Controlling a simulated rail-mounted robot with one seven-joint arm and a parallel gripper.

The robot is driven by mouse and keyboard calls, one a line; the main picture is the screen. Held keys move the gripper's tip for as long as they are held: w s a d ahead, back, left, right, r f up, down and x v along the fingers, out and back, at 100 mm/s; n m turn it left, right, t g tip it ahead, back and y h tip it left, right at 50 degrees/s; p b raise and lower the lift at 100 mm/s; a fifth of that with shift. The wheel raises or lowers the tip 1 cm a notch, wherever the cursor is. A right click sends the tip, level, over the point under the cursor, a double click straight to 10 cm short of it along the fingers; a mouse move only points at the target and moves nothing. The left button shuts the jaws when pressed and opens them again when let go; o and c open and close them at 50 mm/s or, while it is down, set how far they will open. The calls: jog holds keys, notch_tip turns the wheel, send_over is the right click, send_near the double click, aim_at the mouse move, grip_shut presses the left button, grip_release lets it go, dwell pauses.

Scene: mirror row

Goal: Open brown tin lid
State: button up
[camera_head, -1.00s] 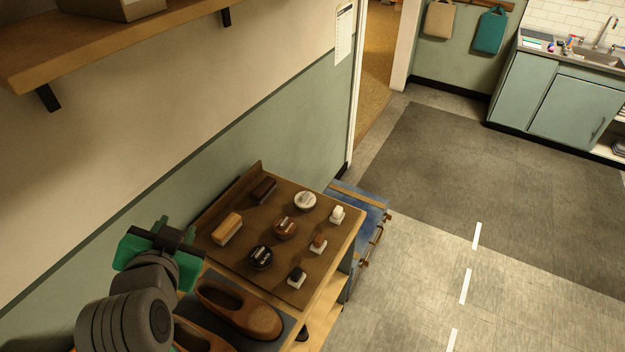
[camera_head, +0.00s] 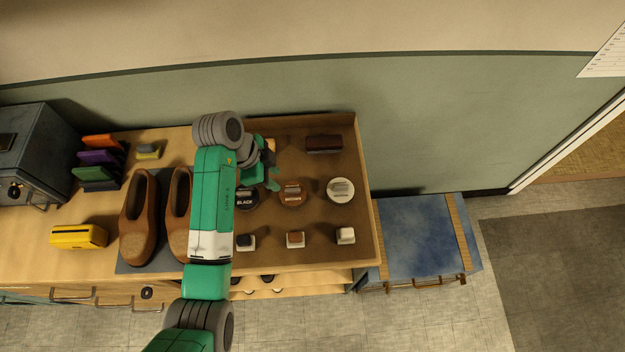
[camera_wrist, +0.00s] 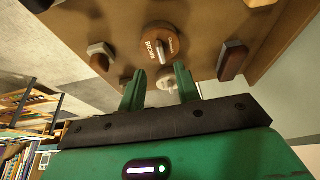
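The brown tin (camera_head: 292,193) sits on the brown display board, between the black tin (camera_head: 245,200) and the pale tin (camera_head: 341,190). In the wrist view the brown tin (camera_wrist: 153,36) shows the word BROWN and a bar across its lid. My gripper (camera_head: 272,178) is left of the brown tin in the head view, above the board near the black tin, which it and my arm partly hide. In the wrist view my gripper (camera_wrist: 159,70) is open, with nothing between its fingers; the pale tin (camera_wrist: 172,77) shows beyond the gap. The brown tin's lid appears on.
Brown shoes (camera_head: 138,220) stand left of my arm. A blue-topped stool (camera_head: 415,240) is at the right. The board has a raised back edge.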

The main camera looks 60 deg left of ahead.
aim_at(289, 189)
jog(key=p+x, duration=0.1)
jog(key=x, duration=0.6)
jog(key=shift+w+f, duration=0.2)
jog(key=shift+f, duration=0.15)
jog(key=shift+c, duration=0.4)
grip_shut()
